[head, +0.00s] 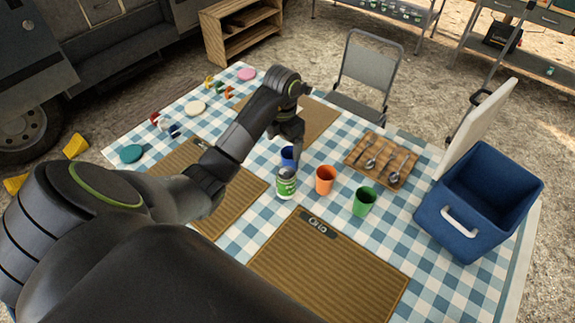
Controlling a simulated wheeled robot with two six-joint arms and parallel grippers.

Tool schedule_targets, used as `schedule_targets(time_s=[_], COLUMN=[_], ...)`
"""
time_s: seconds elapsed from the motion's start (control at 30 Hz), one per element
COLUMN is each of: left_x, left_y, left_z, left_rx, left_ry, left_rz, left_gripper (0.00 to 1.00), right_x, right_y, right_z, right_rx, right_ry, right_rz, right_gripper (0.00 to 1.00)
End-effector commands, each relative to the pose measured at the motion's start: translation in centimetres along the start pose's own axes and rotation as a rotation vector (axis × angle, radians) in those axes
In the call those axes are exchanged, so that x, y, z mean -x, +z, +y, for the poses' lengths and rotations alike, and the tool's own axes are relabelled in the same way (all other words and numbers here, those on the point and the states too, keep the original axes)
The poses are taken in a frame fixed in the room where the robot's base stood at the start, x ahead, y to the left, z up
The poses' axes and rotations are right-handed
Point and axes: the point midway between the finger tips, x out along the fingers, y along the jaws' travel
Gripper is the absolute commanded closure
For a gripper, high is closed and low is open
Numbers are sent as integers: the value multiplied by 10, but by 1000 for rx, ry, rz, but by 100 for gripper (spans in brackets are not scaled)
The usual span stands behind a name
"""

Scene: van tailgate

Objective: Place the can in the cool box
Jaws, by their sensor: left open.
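A green and white can (286,187) stands upright on the checked tablecloth, near the middle of the table. My right gripper is not in view.
An orange cup (325,180) and a green cup (364,201) stand right of the can, towards the cool box. A wooden cutlery tray (353,158) lies behind them. Brown placemats (330,268) lie flat. A folding chair (369,70) stands behind the table.

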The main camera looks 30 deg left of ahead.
Motion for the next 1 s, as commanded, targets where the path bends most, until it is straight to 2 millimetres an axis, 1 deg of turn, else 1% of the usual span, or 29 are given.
schedule_targets(time_s=[0.17,0.3,1.0], left_x=[-15,-31,-108], left_y=[0,0,0], left_z=[0,0,-1], left_rx=[-3,-2,-1], left_ry=[1,0,0], left_rz=[3,2,1], left_gripper=[15,15,15], right_x=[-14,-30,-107], right_y=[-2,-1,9], right_z=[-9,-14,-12], right_rx=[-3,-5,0], right_ry=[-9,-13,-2], right_rz=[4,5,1], right_gripper=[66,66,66])
